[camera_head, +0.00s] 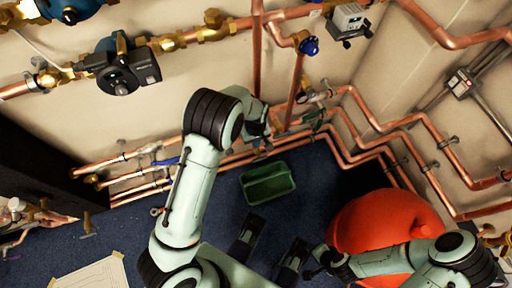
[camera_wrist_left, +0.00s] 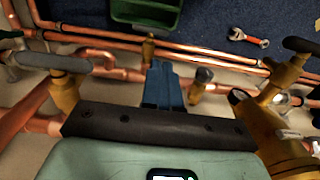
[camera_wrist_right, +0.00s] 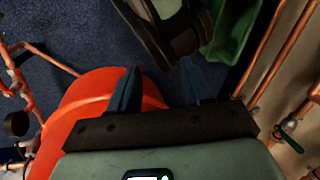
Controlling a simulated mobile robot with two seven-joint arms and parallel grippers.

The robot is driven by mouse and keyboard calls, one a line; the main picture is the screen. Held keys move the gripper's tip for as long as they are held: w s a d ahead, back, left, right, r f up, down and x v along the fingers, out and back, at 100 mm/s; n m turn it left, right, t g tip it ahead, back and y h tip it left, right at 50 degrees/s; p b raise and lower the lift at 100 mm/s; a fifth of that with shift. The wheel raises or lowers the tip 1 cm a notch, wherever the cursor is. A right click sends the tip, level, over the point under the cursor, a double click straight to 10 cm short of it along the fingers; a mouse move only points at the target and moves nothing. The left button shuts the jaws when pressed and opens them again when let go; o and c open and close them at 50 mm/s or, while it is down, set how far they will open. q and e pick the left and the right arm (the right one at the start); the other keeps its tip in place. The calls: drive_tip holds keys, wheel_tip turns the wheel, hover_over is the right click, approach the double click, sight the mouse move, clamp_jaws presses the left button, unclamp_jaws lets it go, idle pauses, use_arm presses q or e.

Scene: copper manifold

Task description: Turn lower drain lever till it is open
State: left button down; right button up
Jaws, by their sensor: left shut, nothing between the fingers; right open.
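My left gripper (camera_wrist_left: 163,78) is shut and empty, with its blue fingers together among the low pipes in the left wrist view. A brass valve with a grey lever (camera_wrist_left: 55,62) stands to its left, and another brass valve with a dark lever (camera_wrist_left: 300,45) stands to its right. Both are apart from the fingers. I cannot tell which is the lower drain lever. In the head view my left wrist (camera_head: 258,125) largely hides the fingers and the pipework behind. A green lever (camera_head: 318,120) shows just right of it. My right gripper (camera_wrist_right: 158,88) is open and empty beside the red tank.
A round red tank (camera_head: 385,225) stands at the lower right. A green crate (camera_head: 267,183) lies on the blue floor below the pipes. A wrench (camera_wrist_left: 247,37) lies on the floor. Copper pipes (camera_head: 340,145) run along the wall's foot. A paper sheet (camera_head: 90,275) lies lower left.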

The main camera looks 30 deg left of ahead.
sight(255, 159)
use_arm(q)
wheel_tip(255, 159, down, 12)
drive_tip(key=b, duration=0.3)
drive_tip(key=shift+r, duration=0.2)
drive_tip(key=shift+f, duration=0.5)
use_arm(e)
drive_tip(key=w+d+f+t+h, duration=0.1)
drive_tip(key=w+d+f, duration=0.2)
drive_tip(key=w, duration=0.3)
drive_tip(key=shift+f+m+t, duration=0.3)
drive_tip(key=shift+f+t, duration=0.1)
drive_tip(key=shift+f, duration=0.25)
use_arm(q)
drive_tip(key=shift+b, duration=0.4)
use_arm(e)
drive_tip(key=shift+d+f, duration=0.1)
drive_tip(key=shift+f, duration=0.05)
use_arm(q)
drive_tip(key=shift+s, duration=0.1)
use_arm(e)
drive_tip(key=shift+s, duration=0.1)
